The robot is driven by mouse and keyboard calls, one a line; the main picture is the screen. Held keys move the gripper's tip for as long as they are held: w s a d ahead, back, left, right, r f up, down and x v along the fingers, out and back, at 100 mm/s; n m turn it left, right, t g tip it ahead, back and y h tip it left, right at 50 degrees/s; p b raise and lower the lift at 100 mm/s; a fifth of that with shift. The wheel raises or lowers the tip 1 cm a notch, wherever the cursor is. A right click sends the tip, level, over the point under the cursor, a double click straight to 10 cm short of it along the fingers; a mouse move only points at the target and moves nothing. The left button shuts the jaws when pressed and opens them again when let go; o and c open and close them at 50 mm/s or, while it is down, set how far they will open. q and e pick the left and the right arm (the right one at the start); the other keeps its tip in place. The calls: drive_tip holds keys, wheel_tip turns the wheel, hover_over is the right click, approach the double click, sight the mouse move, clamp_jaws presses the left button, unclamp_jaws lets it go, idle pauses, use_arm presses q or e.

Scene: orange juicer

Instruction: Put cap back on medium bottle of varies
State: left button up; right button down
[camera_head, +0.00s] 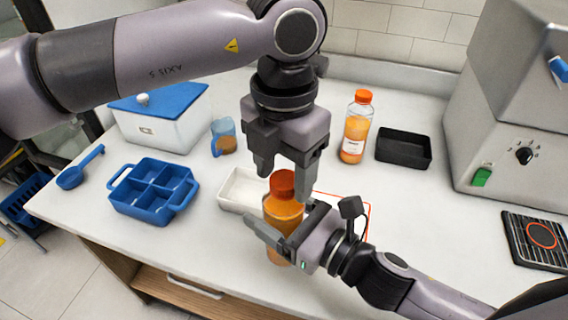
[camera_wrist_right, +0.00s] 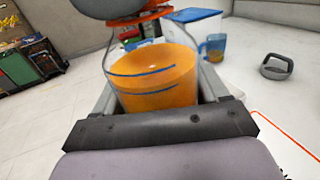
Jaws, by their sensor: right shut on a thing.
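A medium bottle of orange juice (camera_head: 283,214) stands upright at the table's front middle; it also shows in the right wrist view (camera_wrist_right: 155,80). An orange-red cap (camera_head: 282,183) is at the top of its neck; whether it is seated or screwed tight I cannot tell. My right gripper (camera_head: 277,240) is shut around the bottle's body from the right. My left gripper (camera_head: 284,178) points down from above, its fingers apart on either side of the cap, with no clear contact visible. In the right wrist view, the bottle's top is partly hidden by a dark part above it.
A second capped juice bottle (camera_head: 356,128) and a black tray (camera_head: 403,149) stand behind right. A white tray (camera_head: 236,192) is just left of the held bottle. A blue divided tray (camera_head: 152,190), jug (camera_head: 223,137) and blue-lidded box (camera_head: 165,129) are left. The juicer (camera_head: 508,110) stands right.

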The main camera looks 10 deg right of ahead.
use_arm(q)
drive_tip(key=c, duration=0.9)
drive_tip(key=m, duration=0.5)
drive_tip(key=o, duration=1.2)
wheel_tip(320, 180, up, 12)
